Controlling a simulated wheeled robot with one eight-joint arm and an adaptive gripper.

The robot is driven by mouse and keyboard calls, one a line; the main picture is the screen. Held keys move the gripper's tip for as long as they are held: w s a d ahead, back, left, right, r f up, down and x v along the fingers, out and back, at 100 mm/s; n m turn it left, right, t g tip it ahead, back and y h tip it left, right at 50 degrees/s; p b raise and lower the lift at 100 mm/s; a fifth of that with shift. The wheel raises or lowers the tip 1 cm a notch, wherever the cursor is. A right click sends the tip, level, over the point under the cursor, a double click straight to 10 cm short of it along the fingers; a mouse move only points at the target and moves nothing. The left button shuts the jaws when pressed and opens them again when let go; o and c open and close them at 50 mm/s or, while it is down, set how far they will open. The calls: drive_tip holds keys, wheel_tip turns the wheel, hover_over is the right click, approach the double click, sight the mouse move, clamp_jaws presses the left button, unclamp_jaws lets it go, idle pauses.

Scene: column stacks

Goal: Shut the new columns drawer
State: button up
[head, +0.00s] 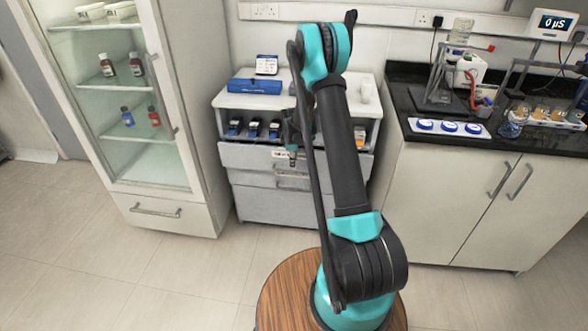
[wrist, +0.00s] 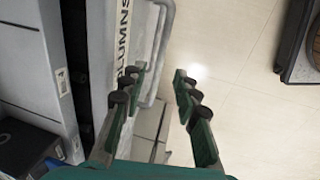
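The new columns drawer (head: 240,156) is the upper grey drawer front of the low cabinet, with a label and a metal handle. In the wrist view its front (wrist: 103,50) is seen from above, with a label ending in "OLUMNS". A dark gap shows between this front and the cabinet body, so it appears partly pulled out. A grey handle (wrist: 158,45) stands off the front. My gripper (wrist: 160,78) is open, fingers spread beside the drawer front near the handle; contact is unclear. In the head view my arm hides part of the drawer, and my gripper is small and dark there.
Another drawer (head: 260,205) is below. Dark-blue items (head: 254,129) stand on the open shelf above, and a blue case (head: 253,86) lies on top. A glass-door cabinet (head: 135,110) stands left, a black-topped bench (head: 500,143) right. The tiled floor in front is mostly clear.

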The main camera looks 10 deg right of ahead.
drive_tip(key=shift+w+d+f, duration=0.1)
drive_tip(key=shift+w+f, duration=0.15)
drive_tip(key=shift+f, duration=1.05)
drive_tip(key=shift+w+d+f, duration=0.1)
drive_tip(key=shift+w+f, duration=0.1)
drive_tip(key=shift+f, duration=1.1)
clamp_jaws()
